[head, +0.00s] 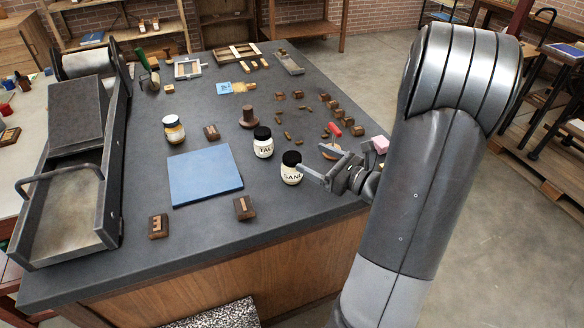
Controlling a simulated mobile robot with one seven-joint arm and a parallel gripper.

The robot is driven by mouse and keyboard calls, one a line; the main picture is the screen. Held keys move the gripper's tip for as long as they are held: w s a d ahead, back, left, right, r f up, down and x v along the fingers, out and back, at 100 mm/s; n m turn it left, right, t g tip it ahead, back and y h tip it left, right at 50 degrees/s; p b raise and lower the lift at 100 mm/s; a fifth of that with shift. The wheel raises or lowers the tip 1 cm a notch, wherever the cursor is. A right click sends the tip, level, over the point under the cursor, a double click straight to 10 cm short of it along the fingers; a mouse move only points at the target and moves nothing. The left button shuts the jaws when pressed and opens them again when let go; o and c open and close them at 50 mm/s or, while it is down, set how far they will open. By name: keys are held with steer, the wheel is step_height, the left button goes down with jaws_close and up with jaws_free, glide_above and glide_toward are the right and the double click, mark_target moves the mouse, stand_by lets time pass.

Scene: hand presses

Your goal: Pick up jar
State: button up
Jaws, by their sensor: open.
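Three jars stand upright on the dark tabletop (140,250). One white jar with a black lid and large dark lettering (291,170) is nearest my gripper. A second black-lidded white jar (263,144) stands a little behind it and to the left. A third jar with a white lid and yellowish contents (173,130) is farther left. My gripper (309,159) is open and empty, low over the table's right side. Its fingers point left toward the nearest jar, and one fingertip overlaps that jar's edge in the picture; I cannot tell whether they touch.
A brown knobbed piece (249,117) stands behind the jars. A metal press (70,190) fills the left side.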

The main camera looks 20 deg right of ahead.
mark_target(293, 168)
step_height(293, 168, down, 7)
steer(key=shift+a+r, duration=0.1)
steer(key=shift+r, duration=0.05)
steer(key=shift+w+a, duration=0.1)
steer(key=shift+w, duration=0.05)
steer(key=shift+x, duration=3.55)
steer(key=shift+c, duration=0.4)
steer(key=c, duration=1.1)
